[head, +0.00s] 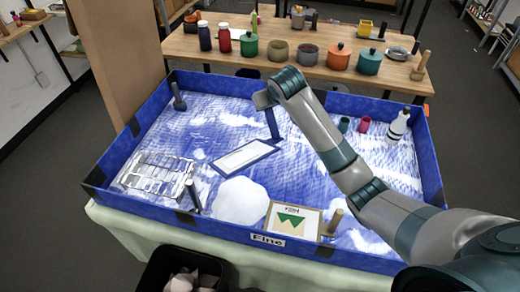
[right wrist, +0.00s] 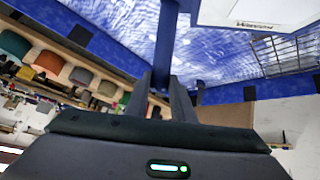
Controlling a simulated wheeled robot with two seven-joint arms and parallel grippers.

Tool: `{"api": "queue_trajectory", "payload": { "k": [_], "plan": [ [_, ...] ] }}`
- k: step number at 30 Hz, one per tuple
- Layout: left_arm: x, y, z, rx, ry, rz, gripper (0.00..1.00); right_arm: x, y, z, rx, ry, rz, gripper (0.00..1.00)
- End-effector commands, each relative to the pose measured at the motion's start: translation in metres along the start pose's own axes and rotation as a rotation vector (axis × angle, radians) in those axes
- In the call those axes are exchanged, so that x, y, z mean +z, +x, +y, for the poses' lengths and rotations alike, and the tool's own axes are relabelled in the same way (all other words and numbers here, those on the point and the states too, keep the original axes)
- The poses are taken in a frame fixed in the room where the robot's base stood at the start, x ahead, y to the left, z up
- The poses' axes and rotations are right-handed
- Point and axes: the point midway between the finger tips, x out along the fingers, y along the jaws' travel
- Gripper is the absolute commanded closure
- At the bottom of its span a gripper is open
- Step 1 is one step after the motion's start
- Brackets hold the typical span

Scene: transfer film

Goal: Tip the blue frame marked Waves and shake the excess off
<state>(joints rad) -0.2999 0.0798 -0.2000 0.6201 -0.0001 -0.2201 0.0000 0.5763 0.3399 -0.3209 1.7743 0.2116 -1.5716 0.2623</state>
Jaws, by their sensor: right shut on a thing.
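The blue frame (head: 243,156) has a white panel and an upright blue handle (head: 272,124). It is over the blue tray (head: 135,125), whose floor is streaked white. My right gripper (head: 266,102) is shut on the handle, above the panel. In the right wrist view the fingers (right wrist: 166,88) close around the handle (right wrist: 166,40). The frame's white panel (right wrist: 250,12) shows at the top with small upside-down lettering that I cannot read for sure. The panel looks slanted in the head view; I cannot tell if it touches the tray floor. My left gripper is not in view.
In the tray are a wire rack (head: 158,174), a white mound (head: 239,201), a framed green picture (head: 292,219), a white bottle (head: 398,126) and small cups (head: 364,125). A table with pots (head: 339,57) stands behind. A dark bin (head: 183,272) is in front.

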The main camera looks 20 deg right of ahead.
Motion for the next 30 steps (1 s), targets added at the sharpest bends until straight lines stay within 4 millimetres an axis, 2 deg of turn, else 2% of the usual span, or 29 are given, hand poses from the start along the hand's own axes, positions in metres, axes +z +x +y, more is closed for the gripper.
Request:
{"api": "queue_trajectory", "payload": {
  "k": [1, 3, 24, 30],
  "plan": [
    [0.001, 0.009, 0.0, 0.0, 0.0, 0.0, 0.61, 0.003, 0.003, -0.001, -0.004, 0.008, 0.036, 1.0],
    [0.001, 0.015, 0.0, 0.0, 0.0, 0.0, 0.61, 0.003, 0.003, -0.001, -0.009, 0.019, 0.084, 1.0],
    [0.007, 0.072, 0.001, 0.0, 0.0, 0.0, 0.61, 0.002, 0.003, -0.001, -0.042, 0.101, 0.412, 1.0],
    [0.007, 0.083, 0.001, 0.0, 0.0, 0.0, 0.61, 0.001, 0.001, -0.001, -0.049, 0.115, 0.471, 1.0]
  ]
}}
